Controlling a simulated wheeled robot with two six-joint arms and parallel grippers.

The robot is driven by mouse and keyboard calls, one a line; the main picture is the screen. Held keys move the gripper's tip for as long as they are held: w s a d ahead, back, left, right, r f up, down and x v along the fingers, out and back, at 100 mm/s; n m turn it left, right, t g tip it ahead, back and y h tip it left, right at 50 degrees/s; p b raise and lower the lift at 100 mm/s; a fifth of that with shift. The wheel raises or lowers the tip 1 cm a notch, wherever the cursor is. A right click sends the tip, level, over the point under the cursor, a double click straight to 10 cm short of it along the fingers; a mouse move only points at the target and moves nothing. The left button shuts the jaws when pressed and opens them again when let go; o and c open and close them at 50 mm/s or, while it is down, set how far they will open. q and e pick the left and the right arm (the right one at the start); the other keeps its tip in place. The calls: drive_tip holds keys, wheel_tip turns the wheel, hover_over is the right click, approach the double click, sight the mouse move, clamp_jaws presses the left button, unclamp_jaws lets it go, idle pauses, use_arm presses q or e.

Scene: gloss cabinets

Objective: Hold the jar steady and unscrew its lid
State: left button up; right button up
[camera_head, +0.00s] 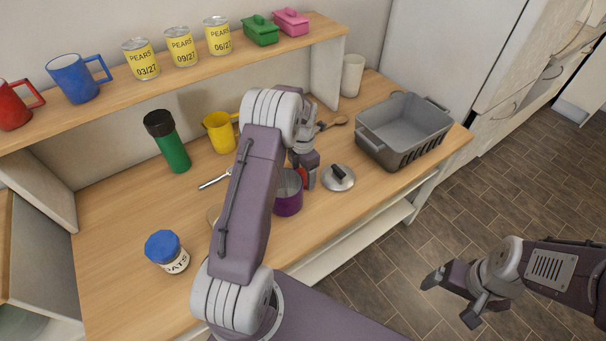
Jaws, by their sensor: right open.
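The jar (177,263) has a pale body with dark lettering ending in "ATS". It stands upright at the front left of the wooden counter, with its blue lid (162,245) on top. My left arm reaches over the counter to the right of the jar. My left gripper (307,172) is at the purple pot, well away from the jar; its fingers are mostly hidden, so I cannot tell its state. My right gripper (452,298) is open and empty over the floor at the lower right, far from the jar.
A purple pot (288,198), metal lid (338,178), grey basket (403,130), green bottle (172,150) and yellow mug (219,133) stand on the counter (115,215). The shelf (190,76) above holds mugs, pear cans and small lidded dishes. Counter around the jar is mostly clear.

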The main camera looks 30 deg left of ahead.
use_arm(q)
drive_tip(key=shift+s+f, duration=0.1)
drive_tip(key=o, duration=1.6)
drive_tip(key=shift+c, duration=0.2)
